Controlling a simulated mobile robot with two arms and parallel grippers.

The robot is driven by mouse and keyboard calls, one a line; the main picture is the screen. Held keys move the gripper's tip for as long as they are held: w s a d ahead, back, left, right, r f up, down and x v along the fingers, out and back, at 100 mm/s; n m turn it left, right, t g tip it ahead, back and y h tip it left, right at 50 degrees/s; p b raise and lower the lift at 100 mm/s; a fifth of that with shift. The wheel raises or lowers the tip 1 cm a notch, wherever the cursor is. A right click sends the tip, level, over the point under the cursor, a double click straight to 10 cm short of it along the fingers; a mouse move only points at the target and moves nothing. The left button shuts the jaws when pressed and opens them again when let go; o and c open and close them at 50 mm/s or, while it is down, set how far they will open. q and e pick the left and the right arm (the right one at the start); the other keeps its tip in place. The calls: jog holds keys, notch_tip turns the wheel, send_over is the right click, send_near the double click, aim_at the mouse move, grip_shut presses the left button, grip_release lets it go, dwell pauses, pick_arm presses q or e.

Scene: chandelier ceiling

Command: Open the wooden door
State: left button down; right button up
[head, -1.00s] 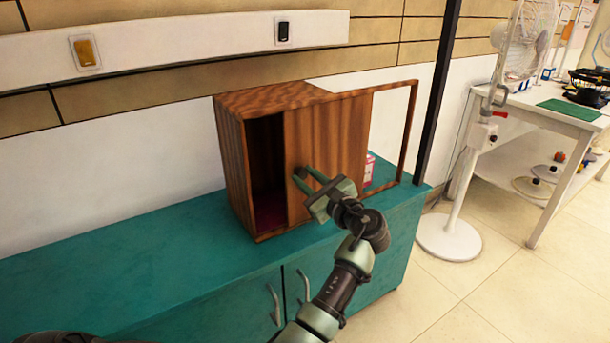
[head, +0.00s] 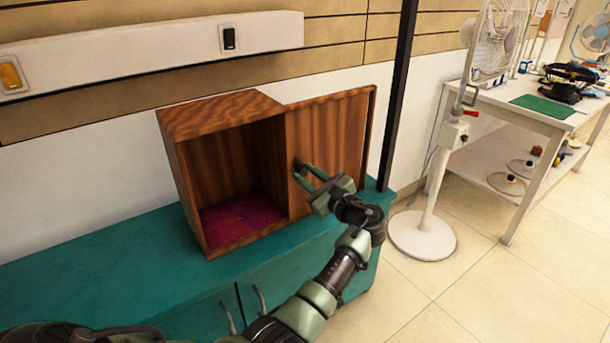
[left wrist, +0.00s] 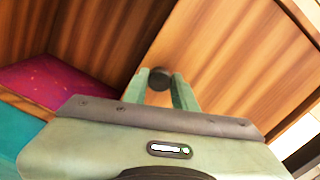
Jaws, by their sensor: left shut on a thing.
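The wooden door (head: 340,135) is a flat sliding panel at the right of a brown wooden cabinet (head: 205,118) on a teal counter. It stands to the right of the opening, which shows an empty inside with a dark red floor (head: 245,214). My left gripper (head: 303,171) is at the door's left part, its fingers shut on a dark round knob. In the left wrist view the knob (left wrist: 159,78) sits between the two green fingers, on the door panel (left wrist: 235,60). My right gripper does not show.
The teal counter (head: 110,262) has free room left of the cabinet. A dark post (head: 398,100) stands just right of the door. A white standing fan (head: 425,232) and a white table (head: 545,118) are further right.

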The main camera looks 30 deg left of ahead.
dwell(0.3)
pick_arm(q)
jog(key=c, duration=1.1)
grip_release()
jog(key=shift+d, duration=0.2)
jog(key=v, duration=0.7)
jog(key=shift+s+d+p, duration=0.15)
jog(key=shift+d+p, duration=0.05)
jog(key=shift+p, duration=0.15)
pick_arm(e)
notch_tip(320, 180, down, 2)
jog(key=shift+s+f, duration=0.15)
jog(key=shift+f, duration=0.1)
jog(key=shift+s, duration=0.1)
